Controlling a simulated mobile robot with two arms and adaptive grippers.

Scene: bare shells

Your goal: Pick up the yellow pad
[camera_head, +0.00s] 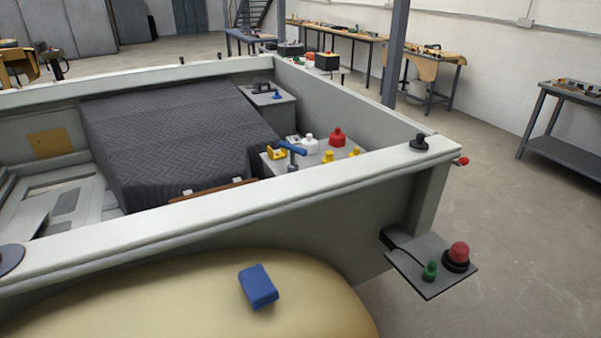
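A large, smooth pale-yellow rounded surface (180,300) fills the bottom of the head view, cut off by the lower edge. It may be the yellow pad, but I cannot tell. A blue block (258,287) lies on it, right of centre. A flat, square, tan-yellow piece (50,143) is against the inner wall of the grey shell at the left. A small yellow item (275,153) is beside a blue-handled tool on the box at the inner right. Neither of my grippers shows in this view.
The grey shell's pale rim (200,225) runs across the middle. Inside, a dark quilted cover (175,135) lies over something. A bracket shelf (430,275) with red and green knobs juts out at the right. Workbenches (340,35) line the back wall; the floor at right is open.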

